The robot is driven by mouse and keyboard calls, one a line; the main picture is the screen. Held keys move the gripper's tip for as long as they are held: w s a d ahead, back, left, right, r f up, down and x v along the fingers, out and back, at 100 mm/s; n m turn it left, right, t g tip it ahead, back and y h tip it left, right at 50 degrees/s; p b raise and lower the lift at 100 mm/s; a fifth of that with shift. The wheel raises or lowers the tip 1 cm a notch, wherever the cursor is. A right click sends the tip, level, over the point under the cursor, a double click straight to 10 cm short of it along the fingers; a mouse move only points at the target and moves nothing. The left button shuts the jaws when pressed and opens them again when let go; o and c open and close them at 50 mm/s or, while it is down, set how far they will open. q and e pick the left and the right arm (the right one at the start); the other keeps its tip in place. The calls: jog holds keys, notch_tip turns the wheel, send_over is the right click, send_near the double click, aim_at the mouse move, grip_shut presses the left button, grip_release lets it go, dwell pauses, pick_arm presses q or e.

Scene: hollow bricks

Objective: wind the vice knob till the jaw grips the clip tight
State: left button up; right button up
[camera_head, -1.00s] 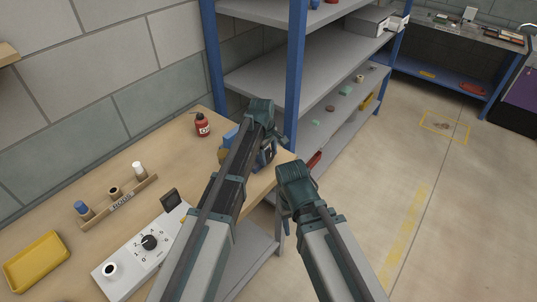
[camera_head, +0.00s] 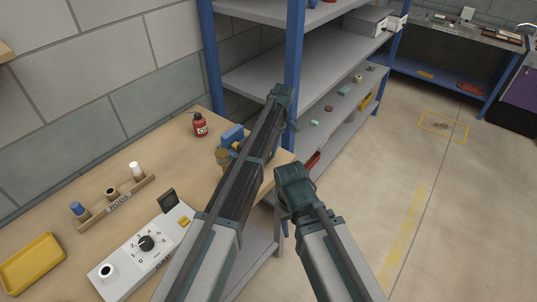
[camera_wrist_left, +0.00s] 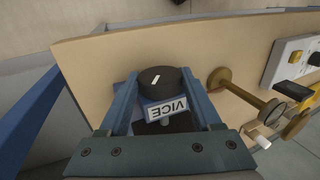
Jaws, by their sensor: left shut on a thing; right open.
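The blue vice (camera_head: 232,134) stands at the far right end of the bench, partly hidden by my left arm. In the left wrist view, its "VICE" label (camera_wrist_left: 166,110) is below a round black knob (camera_wrist_left: 153,84) with a white mark. My left gripper (camera_wrist_left: 159,78) is shut on the knob, one finger at each side. A small yellow piece (camera_head: 236,146) shows at the vice; I cannot tell if it is the clip. The jaw's gap is hidden. My right gripper (camera_head: 281,208) is open, low beside the bench's right edge, mostly hidden by its arm.
A brown round-topped stand (camera_head: 222,158) is close to the vice. A red bottle (camera_head: 199,124), a rods rack (camera_head: 118,200), a white dial panel (camera_head: 130,260) and a yellow tray (camera_head: 32,263) are on the bench. Blue-framed shelving (camera_head: 293,70) rises just behind.

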dwell(0.3)
pick_arm(q)
jog(key=o, duration=1.4)
jog(key=shift+c, duration=0.2)
jog(key=shift+r, duration=0.15)
jog(key=p+v, duration=1.3)
jog(key=shift+w+r, duration=0.15)
jog(key=shift+r, duration=0.1)
jog(key=shift+f, duration=0.15)
